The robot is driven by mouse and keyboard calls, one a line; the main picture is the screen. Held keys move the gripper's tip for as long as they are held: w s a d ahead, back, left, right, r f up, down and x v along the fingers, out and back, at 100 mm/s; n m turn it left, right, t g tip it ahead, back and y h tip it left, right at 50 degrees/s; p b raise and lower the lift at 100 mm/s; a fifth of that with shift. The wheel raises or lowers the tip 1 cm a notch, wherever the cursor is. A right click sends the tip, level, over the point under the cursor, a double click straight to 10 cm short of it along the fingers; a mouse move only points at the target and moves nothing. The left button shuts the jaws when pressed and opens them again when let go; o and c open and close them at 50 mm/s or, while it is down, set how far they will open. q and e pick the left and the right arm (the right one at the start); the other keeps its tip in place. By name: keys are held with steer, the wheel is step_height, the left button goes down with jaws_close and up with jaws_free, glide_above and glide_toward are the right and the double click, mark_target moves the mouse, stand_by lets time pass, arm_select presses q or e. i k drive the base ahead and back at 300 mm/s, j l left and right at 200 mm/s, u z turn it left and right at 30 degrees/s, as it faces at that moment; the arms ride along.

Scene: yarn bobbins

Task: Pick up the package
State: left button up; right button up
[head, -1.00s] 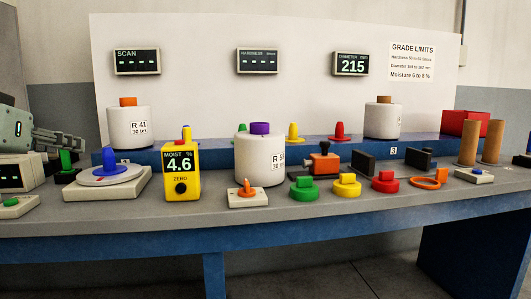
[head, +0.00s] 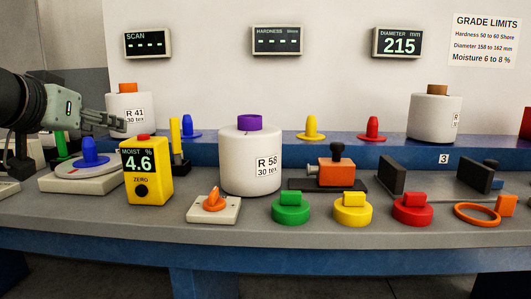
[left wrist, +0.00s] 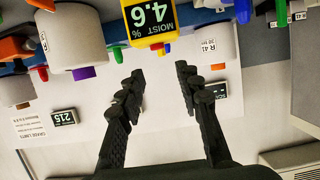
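Three white yarn packages with coloured tube tops show in the head view. R 41 (head: 127,101) has an orange top and stands at the left on the raised blue shelf. R 58 (head: 250,158) has a purple top and stands at the middle, nearer the front. A third package (head: 435,117) with a brown top stands on the shelf at the right. My left gripper (head: 118,122) points right, overlapping R 41's lower part. In the upside-down left wrist view its fingers (left wrist: 159,92) are apart with nothing gripped; R 41 (left wrist: 212,46) lies beyond them to the right. My right gripper is out of view.
A yellow moisture meter (head: 148,172) reading 4.6 stands left of R 58. A scale with a blue cone (head: 88,178) is below my left gripper. Coloured knobs, including a green one (head: 291,209), line the front. A clamp gauge (head: 337,171) stands right of R 58.

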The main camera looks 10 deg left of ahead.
mark_target(250, 150)
steer(key=i+l, duration=0.15)
steer(key=l, duration=0.2)
steer(key=i+l+u, duration=0.15)
steer(key=i+l, duration=0.2)
steer(key=l, duration=0.3)
steer(key=i+l+u, duration=0.1)
steer(key=l, duration=0.25)
steer(key=i+l+u, duration=0.1)
steer(key=l, duration=0.25)
steer(key=i, duration=0.05)
